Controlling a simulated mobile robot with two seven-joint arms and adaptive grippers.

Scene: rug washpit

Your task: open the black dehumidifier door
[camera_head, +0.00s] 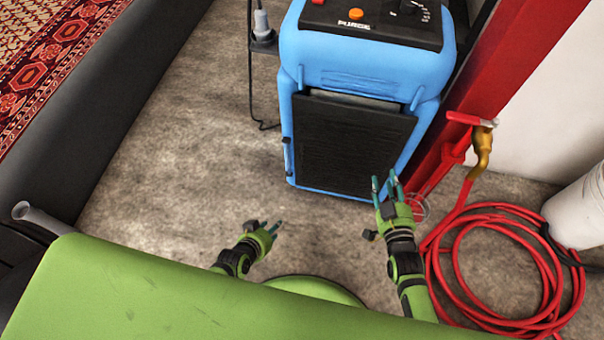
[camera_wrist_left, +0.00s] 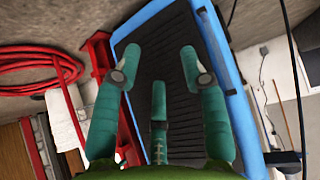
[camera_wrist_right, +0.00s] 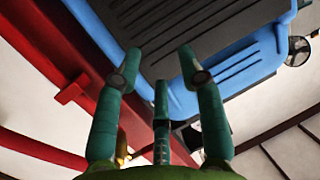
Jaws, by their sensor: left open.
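A blue dehumidifier (camera_head: 365,60) stands upright, and its black ridged door (camera_head: 350,145) looks shut in its front. The door fills the middle of the left wrist view (camera_wrist_left: 165,35) and shows at the top of the right wrist view (camera_wrist_right: 225,35). My right gripper (camera_head: 384,184) is open and empty, near the door's lower right corner in the head view; whether it touches is unclear. My left gripper (camera_head: 275,228) is open and empty, in front of and below the door, apart from it. Its fingers point at the door in the left wrist view.
A red post (camera_head: 510,60) with a brass tap (camera_head: 482,145) stands right of the dehumidifier. A coiled red hose (camera_head: 545,270) lies on the floor by a white container (camera_head: 580,210). A patterned rug (camera_head: 50,45) lies at left. The floor left of the dehumidifier is clear.

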